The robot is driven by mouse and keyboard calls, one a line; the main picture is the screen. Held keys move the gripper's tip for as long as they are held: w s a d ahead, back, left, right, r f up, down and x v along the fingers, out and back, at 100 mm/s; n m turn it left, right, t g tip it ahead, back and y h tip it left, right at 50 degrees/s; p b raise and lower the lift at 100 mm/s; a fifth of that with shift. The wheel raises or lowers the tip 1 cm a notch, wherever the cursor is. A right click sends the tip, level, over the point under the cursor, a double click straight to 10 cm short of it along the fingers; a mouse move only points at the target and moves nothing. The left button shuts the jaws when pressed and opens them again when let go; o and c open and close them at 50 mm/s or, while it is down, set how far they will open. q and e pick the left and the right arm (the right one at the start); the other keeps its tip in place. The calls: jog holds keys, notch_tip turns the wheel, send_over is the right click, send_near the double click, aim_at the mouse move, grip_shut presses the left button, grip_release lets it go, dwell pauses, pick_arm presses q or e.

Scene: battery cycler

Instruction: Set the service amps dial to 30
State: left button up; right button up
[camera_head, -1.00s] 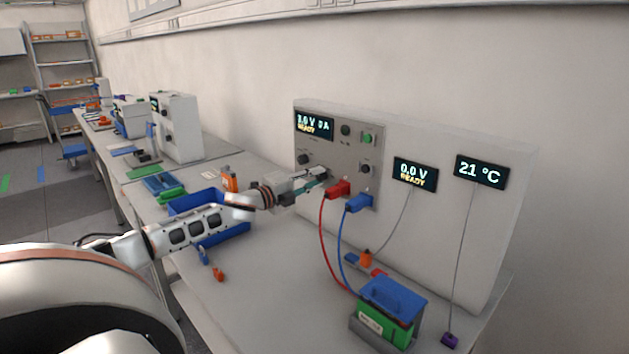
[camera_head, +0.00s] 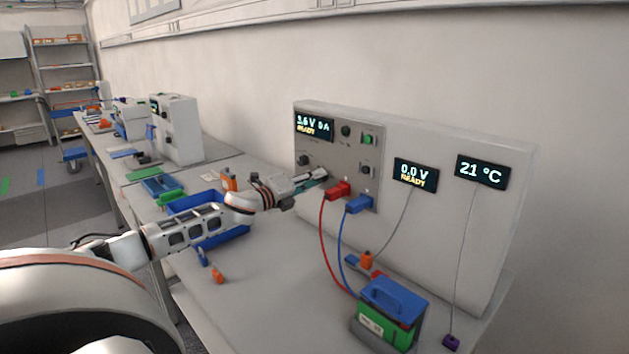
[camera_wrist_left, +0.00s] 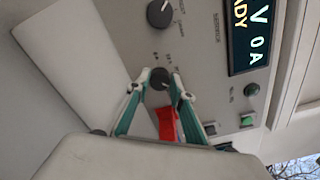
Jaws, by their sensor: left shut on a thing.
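My left gripper (camera_head: 318,180) reaches the lower part of the grey cycler panel (camera_head: 345,150). In the left wrist view, its teal fingertips (camera_wrist_left: 161,82) are shut on a dark round dial (camera_wrist_left: 159,78); its label is too small to read. A second dark dial (camera_wrist_left: 160,13) sits beside it, shown at the panel's left in the head view (camera_head: 303,160). Another knob (camera_head: 364,170) is at the panel's right. The display (camera_head: 314,125) reads about 3.6 V, 0 A, READY. My right gripper is not in view.
Red (camera_head: 337,191) and blue (camera_head: 358,204) plugs sit just right of my gripper, with cables running to a green battery (camera_head: 385,325). A blue bin (camera_head: 222,236) stands left under my arm. The bench front is mostly clear.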

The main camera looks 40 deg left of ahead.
pick_arm(q)
jog(key=shift+d+f, duration=0.1)
jog(key=o, duration=1.1)
jog(key=shift+s, duration=0.1)
jog(key=s+a, duration=0.1)
jog(key=s, duration=1)
jog(key=shift+s, duration=0.4)
